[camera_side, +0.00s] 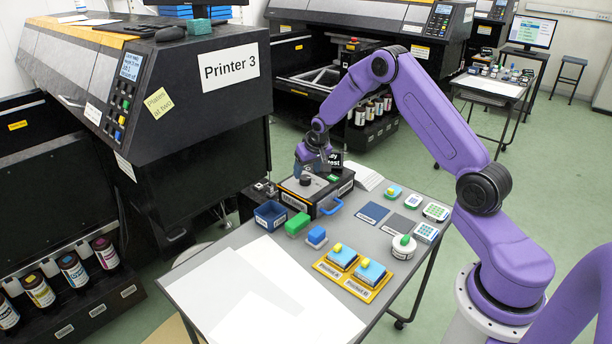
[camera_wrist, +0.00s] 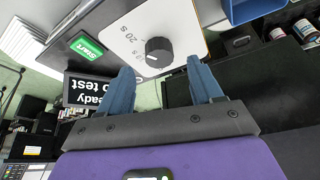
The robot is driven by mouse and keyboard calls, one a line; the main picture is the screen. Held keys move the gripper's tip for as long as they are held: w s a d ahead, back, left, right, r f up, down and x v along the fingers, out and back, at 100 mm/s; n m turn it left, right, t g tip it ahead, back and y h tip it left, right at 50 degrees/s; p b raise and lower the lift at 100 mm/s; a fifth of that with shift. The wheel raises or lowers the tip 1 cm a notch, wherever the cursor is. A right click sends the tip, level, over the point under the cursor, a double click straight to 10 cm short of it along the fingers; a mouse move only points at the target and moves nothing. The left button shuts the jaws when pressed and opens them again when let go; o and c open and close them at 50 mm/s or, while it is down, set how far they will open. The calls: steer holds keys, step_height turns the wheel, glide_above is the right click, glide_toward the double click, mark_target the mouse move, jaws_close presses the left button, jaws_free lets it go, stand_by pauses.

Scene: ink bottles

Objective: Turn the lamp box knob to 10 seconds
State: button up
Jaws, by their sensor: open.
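The lamp box (camera_side: 325,202) is a black box with a light top panel, standing at the far end of the grey table. A "20 s" mark is readable beside the knob; other marks are partly hidden, and the pointer's setting is not clear. A green Start button (camera_wrist: 87,48) and a dark "Ready to test" display (camera_wrist: 92,90) are on the left. My gripper (camera_side: 311,168) is open above the panel. In the wrist view its blue fingers (camera_wrist: 160,72) are apart, with the knob between and beyond them, apparently untouched.
A yellow tray (camera_side: 352,286) with blue pads is at the front right. White sheets (camera_side: 262,298) cover the front left. Printer 3 (camera_side: 170,85) rises at left.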

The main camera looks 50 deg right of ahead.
mark_target(305, 177)
steer(key=shift+x, duration=1.8)
steer(key=c, duration=1.1)
